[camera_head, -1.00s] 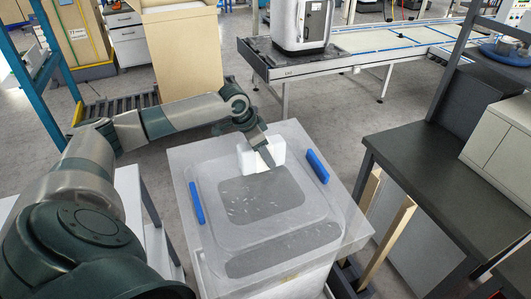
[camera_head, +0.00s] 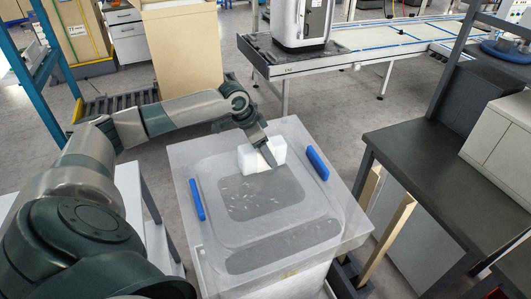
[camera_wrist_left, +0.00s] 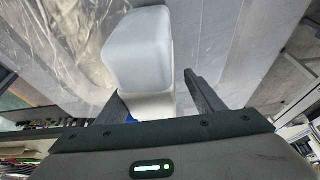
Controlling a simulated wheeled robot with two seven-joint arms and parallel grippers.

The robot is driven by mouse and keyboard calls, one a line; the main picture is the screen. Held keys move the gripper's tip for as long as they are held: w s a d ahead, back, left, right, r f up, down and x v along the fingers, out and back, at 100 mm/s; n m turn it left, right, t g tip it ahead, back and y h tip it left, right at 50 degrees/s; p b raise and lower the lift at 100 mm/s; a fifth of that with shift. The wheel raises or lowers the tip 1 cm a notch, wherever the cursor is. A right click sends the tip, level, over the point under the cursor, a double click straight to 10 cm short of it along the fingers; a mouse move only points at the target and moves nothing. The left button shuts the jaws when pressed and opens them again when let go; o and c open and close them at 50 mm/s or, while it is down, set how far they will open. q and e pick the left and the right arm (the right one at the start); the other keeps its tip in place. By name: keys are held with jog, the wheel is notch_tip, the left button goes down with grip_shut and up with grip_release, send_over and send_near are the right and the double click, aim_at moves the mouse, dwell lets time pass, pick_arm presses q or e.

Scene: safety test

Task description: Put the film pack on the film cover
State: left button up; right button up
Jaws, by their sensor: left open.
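The white block-shaped film pack (camera_head: 250,160) stands at the far side of the translucent film cover (camera_head: 215,235), which lies over a table-like box with blue handles. My left gripper (camera_head: 269,160) reaches down to the film pack from behind and is open. In the left wrist view the film pack (camera_wrist_left: 140,55) is pale and rounded at its corners. It lies between and beyond the two open fingers of the left gripper (camera_wrist_left: 165,95). I cannot tell whether the fingers touch it. My right gripper is not in view.
Blue handles (camera_head: 197,200) and (camera_head: 317,163) stand up on both sides of the cover. A dark workbench (camera_head: 430,160) is at the right and a conveyor (camera_head: 400,45) at the back. The front part of the cover is clear.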

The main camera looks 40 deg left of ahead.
pick_arm(q)
jog(key=b+v, duration=0.2)
jog(key=v, duration=1)
jog(key=shift+r, duration=0.15)
dwell(0.4)
